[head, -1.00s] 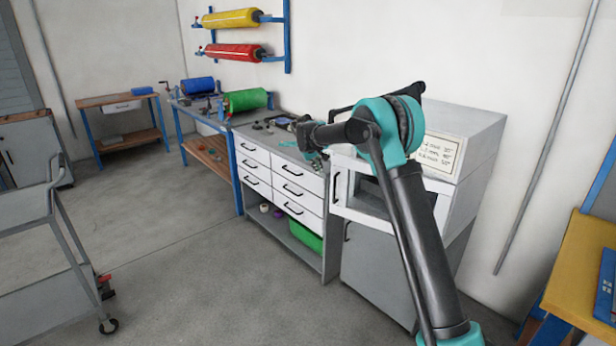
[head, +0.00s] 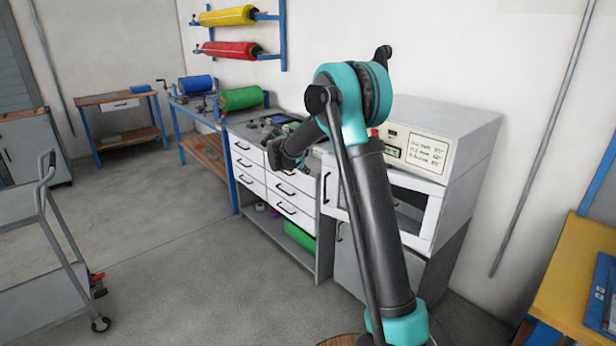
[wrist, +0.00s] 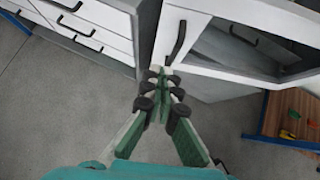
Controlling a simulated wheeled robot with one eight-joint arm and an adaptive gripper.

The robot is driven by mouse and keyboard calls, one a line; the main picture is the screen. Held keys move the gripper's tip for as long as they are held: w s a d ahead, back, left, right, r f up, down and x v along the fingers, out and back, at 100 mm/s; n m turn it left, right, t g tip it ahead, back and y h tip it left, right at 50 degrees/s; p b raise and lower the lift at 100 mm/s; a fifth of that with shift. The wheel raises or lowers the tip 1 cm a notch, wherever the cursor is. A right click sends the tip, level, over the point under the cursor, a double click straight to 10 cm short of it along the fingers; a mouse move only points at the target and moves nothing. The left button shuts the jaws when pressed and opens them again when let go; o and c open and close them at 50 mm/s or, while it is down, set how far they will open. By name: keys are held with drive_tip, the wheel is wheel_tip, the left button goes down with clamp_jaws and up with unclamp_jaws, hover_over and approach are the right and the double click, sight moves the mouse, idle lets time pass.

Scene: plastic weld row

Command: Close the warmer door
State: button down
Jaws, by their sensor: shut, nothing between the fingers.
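The warmer (head: 468,148) is a pale grey box on a grey cabinet, right of the drawers, with a label on its front. Its white door (head: 413,240) has a dark window and a dark handle (head: 326,188) at its left side. My arm covers the door's middle in the head view. In the wrist view the door (wrist: 228,62) and handle (wrist: 178,40) are beyond the fingertips. I cannot tell whether the door is fully flush. My gripper (wrist: 160,82) is shut and empty, in front of and below the handle; it also shows in the head view (head: 278,158).
A drawer unit (head: 272,190) with a green bin below stands left of the warmer. A grey trolley (head: 45,240) is at the left. A yellow-topped table (head: 575,270) is at the right. Open floor (head: 190,270) lies between the trolley and drawers.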

drive_tip(key=w+d+r+x, duration=0.1)
drive_tip(key=r+x, duration=0.1)
drive_tip(key=x, duration=1)
drive_tip(key=shift+w+d+f, duration=0.25)
drive_tip(key=shift+w, duration=0.3)
